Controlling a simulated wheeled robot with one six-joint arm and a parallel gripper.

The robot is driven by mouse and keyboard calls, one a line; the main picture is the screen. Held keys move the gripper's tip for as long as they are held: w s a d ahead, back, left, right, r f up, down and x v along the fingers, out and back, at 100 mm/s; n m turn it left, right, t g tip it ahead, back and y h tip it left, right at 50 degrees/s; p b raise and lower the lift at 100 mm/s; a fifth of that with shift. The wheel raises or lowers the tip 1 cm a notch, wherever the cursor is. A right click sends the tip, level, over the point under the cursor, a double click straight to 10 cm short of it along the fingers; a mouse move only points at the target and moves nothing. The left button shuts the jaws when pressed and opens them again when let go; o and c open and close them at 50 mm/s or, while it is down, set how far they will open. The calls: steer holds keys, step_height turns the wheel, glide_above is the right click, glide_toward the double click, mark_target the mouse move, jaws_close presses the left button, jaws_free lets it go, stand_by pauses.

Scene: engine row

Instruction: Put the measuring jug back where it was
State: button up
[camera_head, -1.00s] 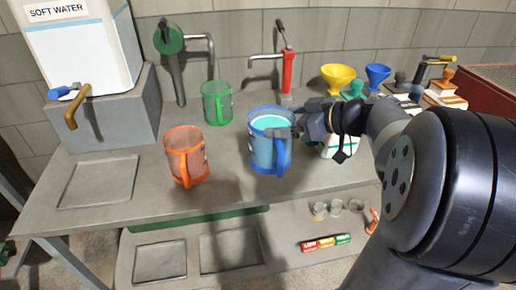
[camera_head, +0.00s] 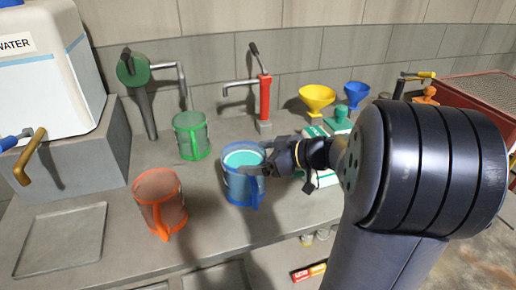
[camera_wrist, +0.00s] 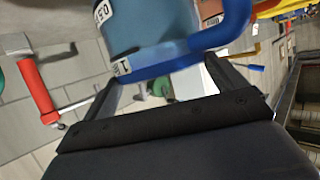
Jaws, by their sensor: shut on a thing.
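A blue measuring jug (camera_head: 236,187) with teal liquid in it is upright over the front half of the bench. My gripper (camera_head: 262,163) is shut on it at its right side, near the blue handle. In the wrist view, the jug's blue wall (camera_wrist: 150,22) and handle fill the top, between and beyond the fingers (camera_wrist: 155,85). A white label with 0.5 shows on the wall. I cannot tell whether its base touches the bench. An orange jug (camera_head: 160,192) stands to its left, and a green jug (camera_head: 192,137) stands behind and left.
The grey bench (camera_head: 120,212) has a square recess (camera_head: 60,240) at the left. A water tank (camera_head: 45,75) with a brass tap stands on a block at back left. A red hand pump (camera_head: 265,97), yellow funnel (camera_head: 316,97) and blue funnel (camera_head: 356,93) line the back.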

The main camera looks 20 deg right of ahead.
steer(key=shift+f, duration=1.9)
steer(key=o, duration=1.7)
steer(key=shift+f, duration=0.1)
steer(key=shift+o, duration=0.2)
steer(key=b+v, duration=0.1)
steer(key=v, duration=1.1)
steer(key=w+a, duration=0.5)
steer(key=w+a+f+p, duration=0.1)
steer(key=w+a, duration=0.1)
steer(key=shift+w+a+f, duration=0.1)
steer(key=shift+w+a, duration=0.3)
